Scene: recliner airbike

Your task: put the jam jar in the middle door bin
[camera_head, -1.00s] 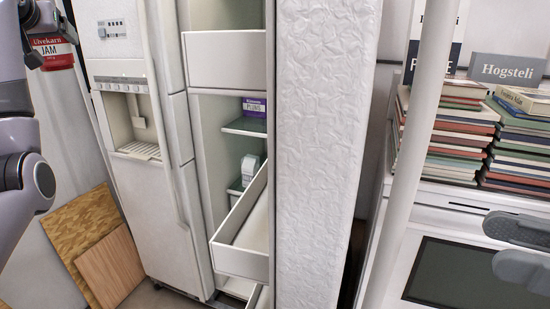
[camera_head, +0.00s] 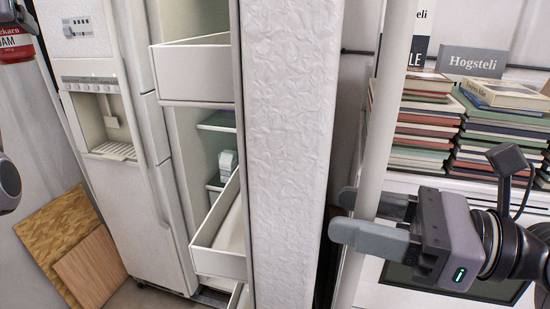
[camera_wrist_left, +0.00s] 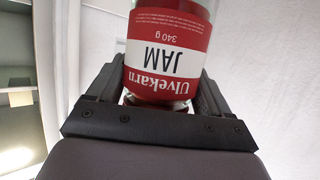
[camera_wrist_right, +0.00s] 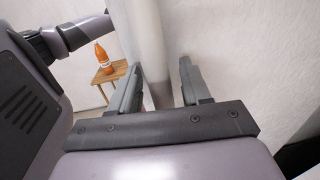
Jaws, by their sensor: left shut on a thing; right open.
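The jam jar (camera_head: 15,45), with a red and white label, is cut by the left edge of the head view. My left gripper (camera_head: 14,14) is shut on it. In the left wrist view the jar (camera_wrist_left: 165,55) sits between both fingers, label upside down. The open fridge door shows an upper bin (camera_head: 192,78), a bin below it (camera_head: 218,262) and a sliver of a lower one (camera_head: 238,297). The bin below the upper one looks like the middle door bin; its visible inside looks empty. My right gripper (camera_head: 342,213) is open, its fingers either side of a white upright bar (camera_wrist_right: 150,45).
The door's textured white outer face (camera_head: 285,150) stands between the bins and my right gripper. Stacks of books (camera_head: 420,125) stand at right. Wooden boards (camera_head: 75,250) lean at lower left.

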